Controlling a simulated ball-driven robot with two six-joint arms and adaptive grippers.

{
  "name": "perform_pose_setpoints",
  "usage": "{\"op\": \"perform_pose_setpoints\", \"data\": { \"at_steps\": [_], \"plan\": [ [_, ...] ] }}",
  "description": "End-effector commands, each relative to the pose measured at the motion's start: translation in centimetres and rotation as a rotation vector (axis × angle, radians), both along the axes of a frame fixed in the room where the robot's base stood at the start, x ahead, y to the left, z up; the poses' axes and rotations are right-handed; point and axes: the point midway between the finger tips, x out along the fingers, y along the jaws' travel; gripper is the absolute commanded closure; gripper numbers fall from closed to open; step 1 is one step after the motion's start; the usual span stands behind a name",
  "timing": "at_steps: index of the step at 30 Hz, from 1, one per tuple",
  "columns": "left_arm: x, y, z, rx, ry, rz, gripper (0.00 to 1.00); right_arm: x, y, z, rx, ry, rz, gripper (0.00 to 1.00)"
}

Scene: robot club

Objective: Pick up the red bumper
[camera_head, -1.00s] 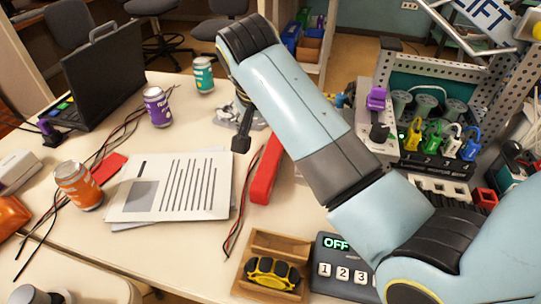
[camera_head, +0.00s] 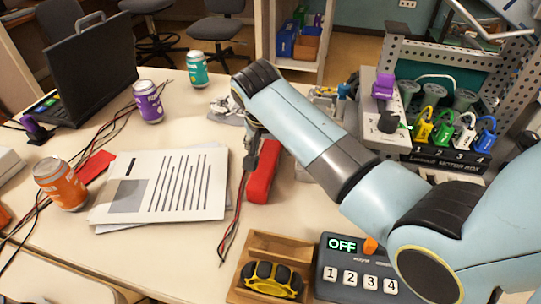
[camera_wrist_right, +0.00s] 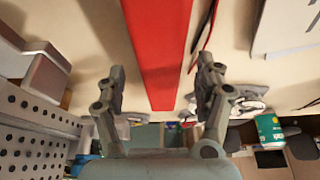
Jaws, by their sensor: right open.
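The red bumper (camera_head: 262,176) is a long red bar lying on the table just right of the printed sheets. My right gripper (camera_head: 256,142) is at its far end in the head view, mostly hidden behind my own arm. In the right wrist view the bumper (camera_wrist_right: 160,45) runs between the two fingers of my right gripper (camera_wrist_right: 162,85), which are spread apart with a gap on each side. The fingers do not close on it. My left gripper is not in view.
Printed sheets (camera_head: 165,185) and thin wires lie left of the bumper. A wooden tray (camera_head: 262,242) with a yellow-black part and a numbered button box (camera_head: 350,285) stand in front. Cans stand to the left and back. A perforated metal rig (camera_head: 400,48) stands at the right.

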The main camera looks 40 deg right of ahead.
Motion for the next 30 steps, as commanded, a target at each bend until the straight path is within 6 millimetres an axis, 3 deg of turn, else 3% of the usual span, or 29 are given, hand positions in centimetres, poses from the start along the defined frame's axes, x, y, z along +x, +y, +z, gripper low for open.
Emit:
{"op": "perform_pose_setpoints", "data": {
  "at_steps": [4,11,26,30],
  "plan": [
    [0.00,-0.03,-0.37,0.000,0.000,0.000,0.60,0.42,-0.42,-1.45,0.001,-0.001,0.000,0.30],
    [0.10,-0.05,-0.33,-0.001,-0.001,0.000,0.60,0.45,-0.44,-1.51,0.001,-0.002,0.000,0.30],
    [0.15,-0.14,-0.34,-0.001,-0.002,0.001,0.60,0.42,-0.42,-1.50,0.001,-0.001,0.000,0.95],
    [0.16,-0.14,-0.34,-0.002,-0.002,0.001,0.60,0.45,-0.43,-1.47,0.001,-0.002,0.000,0.98]
  ]
}}
